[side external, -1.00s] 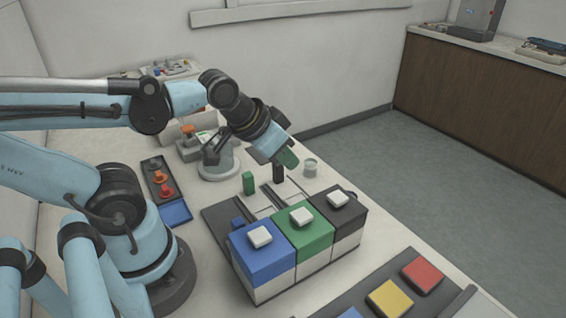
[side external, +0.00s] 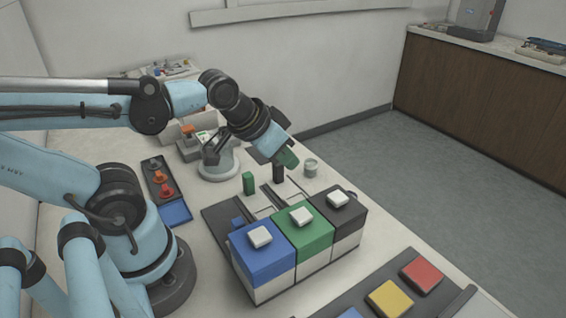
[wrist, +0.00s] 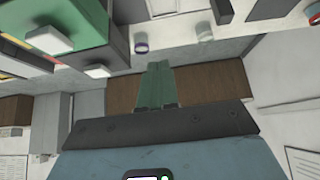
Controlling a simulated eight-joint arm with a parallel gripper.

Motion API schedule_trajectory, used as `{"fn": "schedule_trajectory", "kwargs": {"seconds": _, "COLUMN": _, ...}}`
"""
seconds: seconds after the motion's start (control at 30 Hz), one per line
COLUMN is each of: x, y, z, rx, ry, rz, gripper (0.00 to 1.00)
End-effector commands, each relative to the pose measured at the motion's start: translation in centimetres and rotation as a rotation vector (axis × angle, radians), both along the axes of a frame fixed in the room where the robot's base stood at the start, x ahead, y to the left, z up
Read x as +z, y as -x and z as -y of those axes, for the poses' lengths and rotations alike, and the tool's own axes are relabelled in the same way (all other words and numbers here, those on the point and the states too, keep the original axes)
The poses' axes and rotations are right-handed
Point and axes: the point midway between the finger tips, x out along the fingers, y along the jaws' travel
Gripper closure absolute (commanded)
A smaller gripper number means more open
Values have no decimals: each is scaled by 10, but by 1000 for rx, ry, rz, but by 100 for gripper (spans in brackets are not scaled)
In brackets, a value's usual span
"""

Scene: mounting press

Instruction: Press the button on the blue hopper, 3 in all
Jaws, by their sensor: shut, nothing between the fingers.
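The blue hopper (side external: 263,262) stands at the left end of a row of three hoppers, blue over a white base. Its white square button (side external: 260,237) is on top and uncovered. My gripper (side external: 288,159) is behind the row and above the table, well apart from the blue button. Its green fingers are shut and empty; they also show in the wrist view (wrist: 155,86). I cannot make out the blue hopper in the wrist view.
The green hopper (side external: 306,240) and black hopper (side external: 345,209) adjoin it, each with a white button. A small green block (side external: 249,183) and a dark post (side external: 278,173) stand behind. A dark panel with red (side external: 422,274) and yellow (side external: 390,299) squares lies in front.

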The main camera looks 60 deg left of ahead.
Motion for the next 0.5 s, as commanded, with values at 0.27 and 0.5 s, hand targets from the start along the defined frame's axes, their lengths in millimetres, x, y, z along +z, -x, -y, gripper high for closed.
{"fn": "schedule_trajectory", "kwargs": {"seconds": 0.27, "x": 0, "y": 1, "z": 1, "rx": -8, "ry": -1, "rz": -8, "gripper": 100}}
{"fn": "schedule_trajectory", "kwargs": {"seconds": 0.5, "x": 3, "y": 20, "z": 18, "rx": -197, "ry": 10, "rz": -169, "gripper": 100}}
